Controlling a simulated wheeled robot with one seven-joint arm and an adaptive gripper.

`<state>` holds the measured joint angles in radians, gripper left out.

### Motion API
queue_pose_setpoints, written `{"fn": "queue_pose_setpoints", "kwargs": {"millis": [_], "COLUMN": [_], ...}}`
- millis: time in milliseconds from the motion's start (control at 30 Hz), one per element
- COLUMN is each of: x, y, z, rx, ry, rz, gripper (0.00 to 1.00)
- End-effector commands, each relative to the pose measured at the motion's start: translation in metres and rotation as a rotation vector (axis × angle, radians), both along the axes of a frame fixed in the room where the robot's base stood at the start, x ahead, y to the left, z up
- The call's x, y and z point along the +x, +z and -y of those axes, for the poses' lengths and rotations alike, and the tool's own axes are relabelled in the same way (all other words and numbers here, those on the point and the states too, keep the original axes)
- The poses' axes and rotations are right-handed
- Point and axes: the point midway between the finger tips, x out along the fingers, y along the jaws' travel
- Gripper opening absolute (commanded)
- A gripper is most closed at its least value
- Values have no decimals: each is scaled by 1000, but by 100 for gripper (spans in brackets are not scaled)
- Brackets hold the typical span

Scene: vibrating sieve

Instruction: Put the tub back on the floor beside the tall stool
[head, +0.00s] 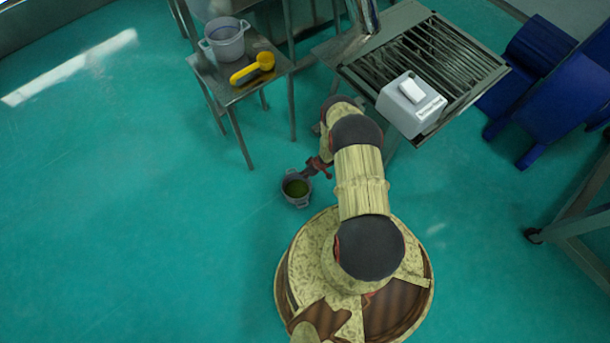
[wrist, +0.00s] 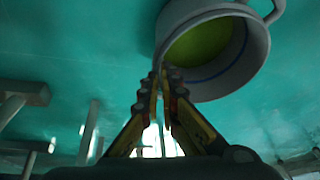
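A small grey tub (head: 289,197) with green contents is left of my arm in the head view, near the floor and in front of the tall stool. My gripper (head: 317,168) is at its upper right edge. In the wrist view the tub (wrist: 222,86) fills the upper right, with one handle showing. My gripper's fingers (wrist: 161,72) are close together on its wall near the rim. I cannot tell whether the tub touches the floor. The tall stool (head: 262,88) has a square metal top.
A larger grey tub (head: 226,45) and a yellow scoop (head: 252,70) stand on the stool. A slatted metal table (head: 455,50) at upper right holds a white-grey box (head: 408,108). Blue structures (head: 545,90) stand far right. The green floor (head: 110,190) left is clear.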

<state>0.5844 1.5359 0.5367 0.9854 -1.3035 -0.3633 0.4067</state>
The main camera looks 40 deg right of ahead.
Motion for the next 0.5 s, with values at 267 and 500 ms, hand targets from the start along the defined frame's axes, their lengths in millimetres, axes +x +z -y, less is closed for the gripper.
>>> {"fn": "queue_pose_setpoints", "kwargs": {"millis": [267, 500], "x": [1, 1], "y": [-7, -9], "z": [1, 0], "rx": [0, -1], "ry": [-1, 0], "rz": [2, 0], "gripper": [0, 9]}}
